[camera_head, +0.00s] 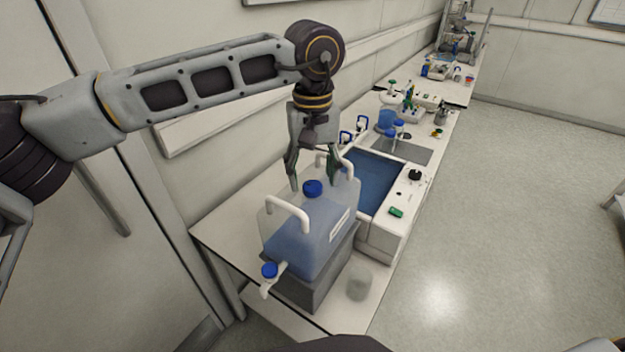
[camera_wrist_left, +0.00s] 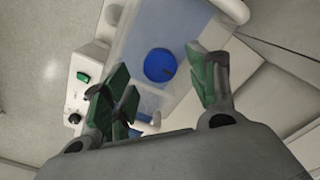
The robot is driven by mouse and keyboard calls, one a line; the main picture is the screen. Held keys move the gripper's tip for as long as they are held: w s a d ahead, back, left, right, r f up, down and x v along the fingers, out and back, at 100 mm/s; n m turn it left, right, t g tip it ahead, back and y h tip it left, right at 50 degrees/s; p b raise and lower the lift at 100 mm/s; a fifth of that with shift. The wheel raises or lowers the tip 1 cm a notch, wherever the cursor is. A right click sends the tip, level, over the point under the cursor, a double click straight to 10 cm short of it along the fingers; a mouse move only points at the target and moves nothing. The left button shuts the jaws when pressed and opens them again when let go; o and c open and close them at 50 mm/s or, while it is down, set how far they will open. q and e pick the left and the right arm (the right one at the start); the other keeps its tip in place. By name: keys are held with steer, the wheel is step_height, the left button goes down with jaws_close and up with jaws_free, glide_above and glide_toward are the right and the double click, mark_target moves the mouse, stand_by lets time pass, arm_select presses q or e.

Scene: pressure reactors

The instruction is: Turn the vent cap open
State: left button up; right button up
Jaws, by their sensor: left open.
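The vent cap (camera_head: 313,187) is a round blue cap on top of a translucent carboy (camera_head: 283,226) holding blue liquid. The carboy stands on a grey block at the near end of the bench. My left gripper (camera_head: 312,182) points down above and just behind the cap, its fingers open and apart. In the left wrist view the cap (camera_wrist_left: 160,65) lies beyond the fingertips, between the two green-padded fingers (camera_wrist_left: 165,85), and nothing is held. I cannot tell the exact height gap. My right gripper is not in view.
A blue-capped spigot (camera_head: 269,271) sticks out at the carboy's near side, and a clear beaker (camera_head: 360,283) stands beside the block. White handles (camera_head: 288,212) rise near the cap. A blue water bath (camera_head: 370,180) is behind. The floor at right is clear.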

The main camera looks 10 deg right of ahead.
mark_target(312, 189)
arm_select(q)
step_height(312, 189, down, 2)
steer(key=shift+f, duration=0.15)
stand_by(0.3)
steer(key=c, duration=1)
steer(key=shift+c, duration=0.2)
